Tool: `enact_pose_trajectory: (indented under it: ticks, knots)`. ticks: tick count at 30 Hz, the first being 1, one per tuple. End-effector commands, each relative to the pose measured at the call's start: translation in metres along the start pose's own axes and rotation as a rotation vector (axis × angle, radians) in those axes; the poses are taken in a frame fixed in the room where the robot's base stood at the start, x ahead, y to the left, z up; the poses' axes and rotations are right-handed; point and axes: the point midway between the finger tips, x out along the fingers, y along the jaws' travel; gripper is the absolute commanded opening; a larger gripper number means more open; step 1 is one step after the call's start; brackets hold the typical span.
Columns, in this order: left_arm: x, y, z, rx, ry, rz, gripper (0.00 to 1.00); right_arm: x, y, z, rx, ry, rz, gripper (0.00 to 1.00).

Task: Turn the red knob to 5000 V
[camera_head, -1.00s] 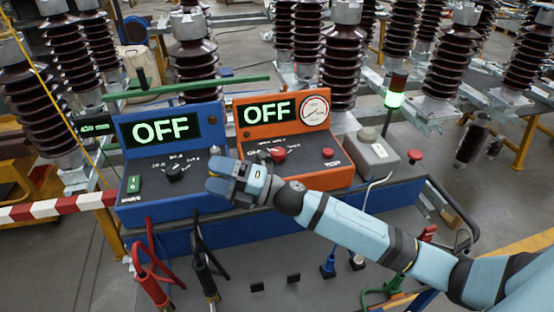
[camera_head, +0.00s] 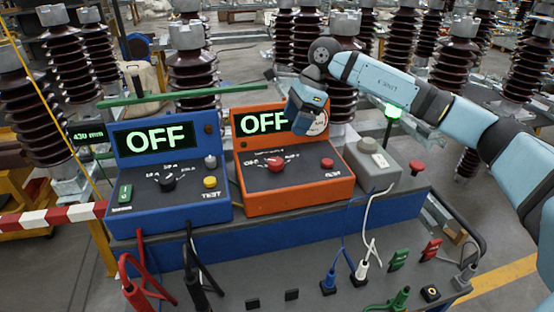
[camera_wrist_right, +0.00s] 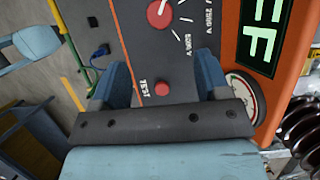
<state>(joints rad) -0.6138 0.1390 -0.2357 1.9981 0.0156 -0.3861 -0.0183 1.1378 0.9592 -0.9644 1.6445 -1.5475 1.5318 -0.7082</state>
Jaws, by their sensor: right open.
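The red knob (camera_head: 275,163) is on the sloped panel of the orange tester (camera_head: 300,204), whose display (camera_head: 262,121) reads OFF. The knob also shows at the top edge of the right wrist view (camera_wrist_right: 158,14), partly cut off, with the printed 2500 V and 5000 V marks beside it. My right gripper (camera_head: 300,122) is open and empty. It hangs above the orange tester, in front of its round dial, clear of the knob. In the right wrist view its fingers (camera_wrist_right: 163,75) stand apart, with the red TEST button (camera_wrist_right: 162,89) seen between them. My left gripper is out of view.
A blue tester (camera_head: 170,215) reading OFF stands left of the orange one. A grey box (camera_head: 372,162) and a red button (camera_head: 416,167) are to its right. Cables and plugs lie on the grey cart top in front. Brown insulators stand behind.

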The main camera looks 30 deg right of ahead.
Motion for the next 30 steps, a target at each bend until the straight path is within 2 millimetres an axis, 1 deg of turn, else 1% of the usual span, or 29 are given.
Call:
enact_pose_trajectory:
  ticks: [1, 9, 15, 18, 21, 30]
  knots:
    - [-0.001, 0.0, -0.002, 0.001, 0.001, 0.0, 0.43, 0.009, 0.001, 0.001, 0.0, 0.0, 0.005, 0.69]
    - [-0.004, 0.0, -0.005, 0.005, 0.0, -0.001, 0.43, 0.067, 0.002, 0.002, 0.0, -0.002, 0.005, 0.69]
    - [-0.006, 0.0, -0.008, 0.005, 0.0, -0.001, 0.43, 0.102, 0.001, 0.002, 0.001, -0.004, 0.005, 0.69]
    - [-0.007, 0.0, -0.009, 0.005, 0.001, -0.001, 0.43, 0.113, 0.001, 0.002, 0.001, -0.004, 0.003, 0.69]
    - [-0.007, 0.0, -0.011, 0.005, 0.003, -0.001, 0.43, 0.119, 0.001, 0.002, 0.0, -0.004, 0.002, 0.69]
    - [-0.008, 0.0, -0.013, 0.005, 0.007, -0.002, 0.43, 0.122, 0.001, 0.002, 0.0, -0.004, 0.002, 0.69]
